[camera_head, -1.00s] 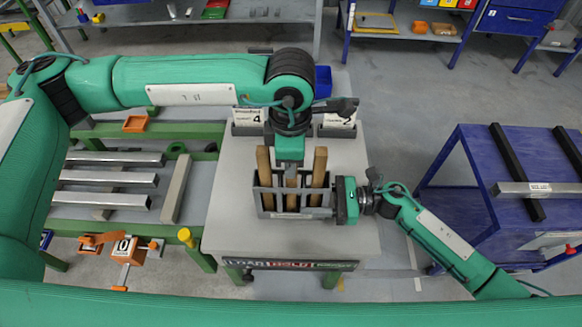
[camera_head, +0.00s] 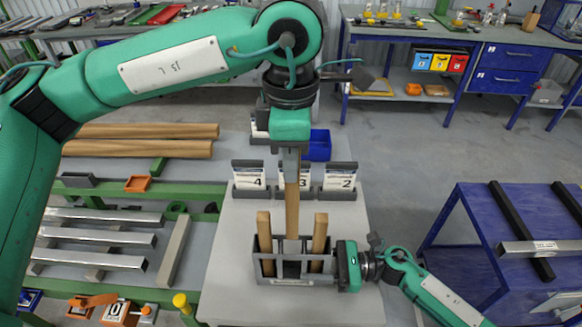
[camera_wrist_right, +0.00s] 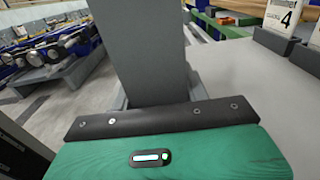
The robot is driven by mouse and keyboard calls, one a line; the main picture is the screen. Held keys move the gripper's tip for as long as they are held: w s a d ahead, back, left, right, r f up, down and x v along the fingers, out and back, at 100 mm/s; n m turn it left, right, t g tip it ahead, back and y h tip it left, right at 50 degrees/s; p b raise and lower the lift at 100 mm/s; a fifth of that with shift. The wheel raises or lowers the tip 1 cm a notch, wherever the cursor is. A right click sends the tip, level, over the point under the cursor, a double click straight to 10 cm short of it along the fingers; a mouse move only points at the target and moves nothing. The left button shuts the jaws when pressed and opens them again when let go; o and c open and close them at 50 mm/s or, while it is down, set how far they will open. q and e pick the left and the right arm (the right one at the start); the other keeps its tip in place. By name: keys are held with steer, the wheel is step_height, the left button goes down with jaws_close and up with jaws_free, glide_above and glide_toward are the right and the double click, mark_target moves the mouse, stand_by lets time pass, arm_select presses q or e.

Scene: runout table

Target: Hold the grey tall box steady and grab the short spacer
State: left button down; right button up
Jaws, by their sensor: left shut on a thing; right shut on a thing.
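The grey tall box (camera_head: 262,268) stands upright near the front of the grey table, with open compartments. My right gripper (camera_head: 334,266) is shut on its right side; in the right wrist view a grey upright wall (camera_wrist_right: 140,50) rises beyond the green gripper body. My left gripper (camera_head: 291,166) is above the box, shut on the wooden short spacer (camera_head: 292,210), which hangs upright over the dark middle compartment. Its lower end is near the box rim; I cannot tell whether it is fully clear. Wooden pieces stand in the left (camera_head: 264,232) and right (camera_head: 319,234) compartments.
Grey holders with number cards 4 (camera_head: 249,178) and 2 (camera_head: 340,180) stand behind the box. A blue bin (camera_head: 318,145) is at the table's back. Metal bars (camera_head: 95,238) lie on the left rack. A blue cart (camera_head: 470,230) stands right, across open floor.

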steer(key=o, duration=1.1)
steer(key=shift+o, duration=0.2)
